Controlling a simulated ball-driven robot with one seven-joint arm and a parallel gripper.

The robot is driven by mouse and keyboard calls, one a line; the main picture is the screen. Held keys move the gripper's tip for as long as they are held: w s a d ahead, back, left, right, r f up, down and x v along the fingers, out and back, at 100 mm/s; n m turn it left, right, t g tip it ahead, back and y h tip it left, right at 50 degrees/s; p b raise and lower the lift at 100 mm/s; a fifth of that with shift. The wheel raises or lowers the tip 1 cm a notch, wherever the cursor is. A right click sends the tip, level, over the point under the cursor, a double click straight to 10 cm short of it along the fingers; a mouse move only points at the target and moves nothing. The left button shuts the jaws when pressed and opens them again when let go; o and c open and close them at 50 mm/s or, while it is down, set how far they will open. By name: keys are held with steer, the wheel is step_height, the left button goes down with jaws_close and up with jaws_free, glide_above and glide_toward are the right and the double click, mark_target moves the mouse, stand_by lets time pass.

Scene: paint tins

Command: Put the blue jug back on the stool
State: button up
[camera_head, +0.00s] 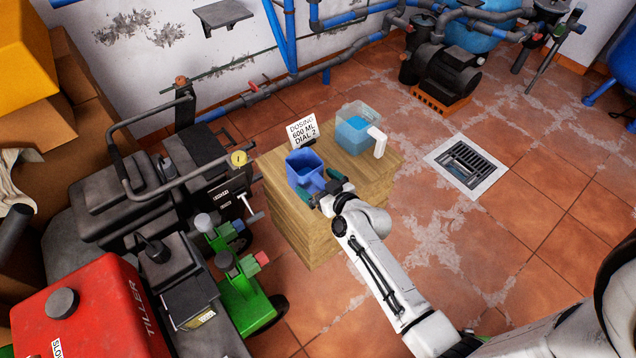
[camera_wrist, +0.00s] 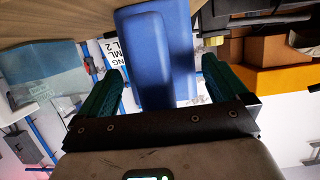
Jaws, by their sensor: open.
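The blue jug (camera_head: 303,167) stands upright at the left side of the wooden stool top (camera_head: 375,178). My gripper (camera_head: 325,192) is at the jug's right, near side, at about the height of the stool top. In the wrist view, the blue jug (camera_wrist: 180,45) fills the middle, with its handle (camera_wrist: 148,60) towards me. My open green fingers (camera_wrist: 163,68) are on either side of the handle, with gaps visible. Whether the jug's base rests fully on the wood is hard to tell.
A clear jug of blue liquid (camera_head: 354,132) and a white dosing sign (camera_head: 303,131) stand on the stool. Green and black machinery (camera_head: 225,235) crowds the left. A floor drain (camera_head: 466,165) lies right, with open tiled floor around it.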

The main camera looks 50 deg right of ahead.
steer(key=p+v, duration=0.1)
steer(key=v, duration=1.1)
steer(key=a+n+g+y, duration=0.3)
steer(key=a+g+y, duration=0.2)
steer(key=a, duration=0.5)
steer(key=s+a+r+g+h, duration=0.1)
steer(key=s+a+r+g, duration=0.1)
steer(key=s+g, duration=0.5)
steer(key=s, duration=0.5)
steer(key=shift+r+g, duration=0.3)
steer(key=shift+g, duration=0.1)
